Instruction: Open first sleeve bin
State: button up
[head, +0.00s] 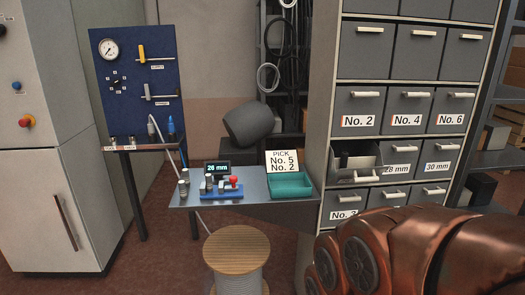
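The grey bin rack (320,120) stands at the right with rows of grey drawers with pale handles. In its third row the left bin (356,176) is pulled out, and a dark piece shows inside it; its label cannot be read. Beside it the bins labelled 28 mm (388,170) and 30 mm (437,165) look shut. A small display (217,168) on the side table seems to read 26 mm or 28 mm. My copper-coloured arm fills the lower right and hides part of the lower drawers. My gripper's fingers do not show.
The side table (252,186) holds a teal tray (291,187), a card (283,163) reading PICK No. 5 No. 2, and a blue fixture (222,191). A cable spool (237,250) stands before it. A blue gauge panel (137,85) and a grey cabinet (45,140) stand left.

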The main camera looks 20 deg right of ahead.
aim_at(354, 169)
jog(key=u, duration=0.05)
jog(key=k, duration=0.65)
jog(key=u, duration=0.6)
jog(key=i, duration=1.3)
jog(key=z, duration=0.5)
